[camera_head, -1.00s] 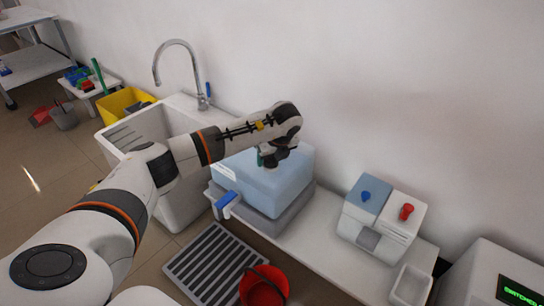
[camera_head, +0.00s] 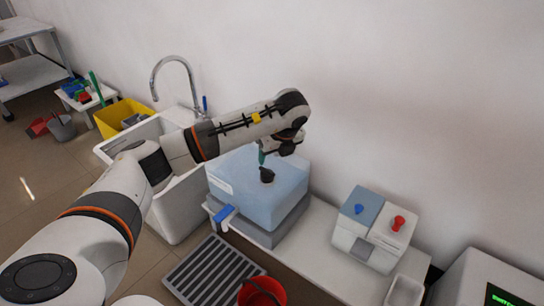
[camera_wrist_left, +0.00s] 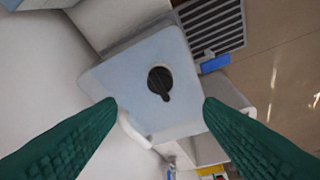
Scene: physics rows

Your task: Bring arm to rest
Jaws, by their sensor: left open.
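My left arm reaches in from the left in the head view. My left gripper (camera_head: 264,160) hangs above the light blue box (camera_head: 240,185), near the black knob (camera_head: 267,175) on its top. In the left wrist view two green fingers stand wide apart with nothing between them. There the round black knob (camera_wrist_left: 160,80) sits on the pale box top (camera_wrist_left: 115,75), beyond the fingertips and apart from them. My right gripper is not in view.
A sink (camera_head: 168,225) with a tall tap (camera_head: 178,75) stands left of the box. A dispenser with blue and red knobs (camera_head: 374,230) stands to the right. A red bucket (camera_head: 262,291) and a grey slatted grate (camera_head: 210,272) are in front, low down. Wall behind.

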